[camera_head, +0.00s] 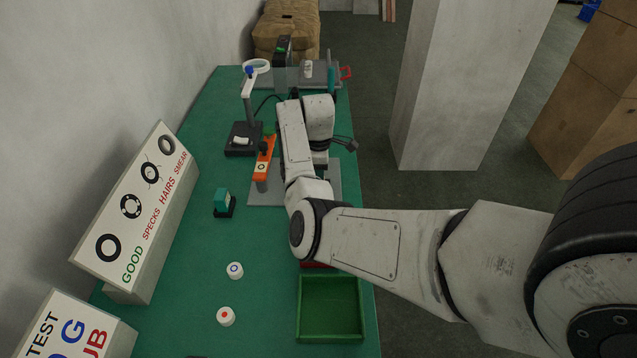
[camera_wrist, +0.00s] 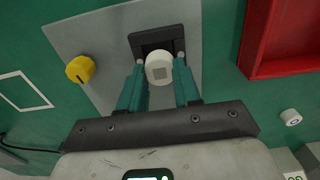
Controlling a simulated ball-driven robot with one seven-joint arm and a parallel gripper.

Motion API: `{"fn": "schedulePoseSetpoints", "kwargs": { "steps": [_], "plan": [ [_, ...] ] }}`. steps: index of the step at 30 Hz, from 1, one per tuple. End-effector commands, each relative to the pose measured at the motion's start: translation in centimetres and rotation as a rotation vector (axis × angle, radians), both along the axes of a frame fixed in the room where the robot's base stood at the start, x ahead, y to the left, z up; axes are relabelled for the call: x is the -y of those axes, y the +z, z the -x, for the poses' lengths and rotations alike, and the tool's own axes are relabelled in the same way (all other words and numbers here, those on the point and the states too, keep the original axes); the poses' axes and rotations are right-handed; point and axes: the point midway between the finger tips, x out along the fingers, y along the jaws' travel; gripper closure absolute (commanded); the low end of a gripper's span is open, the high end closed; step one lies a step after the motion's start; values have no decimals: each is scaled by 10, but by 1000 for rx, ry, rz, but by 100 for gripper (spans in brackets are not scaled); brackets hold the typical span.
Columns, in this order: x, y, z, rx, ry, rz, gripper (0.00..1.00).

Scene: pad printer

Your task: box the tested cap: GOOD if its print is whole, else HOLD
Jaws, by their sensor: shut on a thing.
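My gripper (camera_wrist: 159,63) has its two teal fingers shut on a white cap (camera_wrist: 160,72). A black block (camera_wrist: 152,39) on a grey plate (camera_wrist: 100,38) lies just behind the cap; I cannot tell whether the two touch. In the head view my arm hides the held cap and the fingers. A green open box (camera_head: 330,336) stands empty at the front right of the bench. A red box (camera_wrist: 252,58) lies right of my gripper in the wrist view.
A cap with a blue ring (camera_head: 235,270) and a cap with a red mark (camera_head: 226,316) stand on the green bench. A print chart (camera_head: 134,215), teal block (camera_head: 223,203), orange arm (camera_head: 263,160), magnifier stand (camera_head: 247,112) and yellow knob (camera_wrist: 79,69) stand around.

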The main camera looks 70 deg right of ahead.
Motion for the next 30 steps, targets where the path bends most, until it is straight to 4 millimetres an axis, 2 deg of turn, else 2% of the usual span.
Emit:
{"fn": "schedulePoseSetpoints", "kwargs": {
  "steps": [24,30],
  "plan": [
    [0,44,0,-1,0,-1,100],
    [0,46,0,0,0,-1,100]
  ]
}}
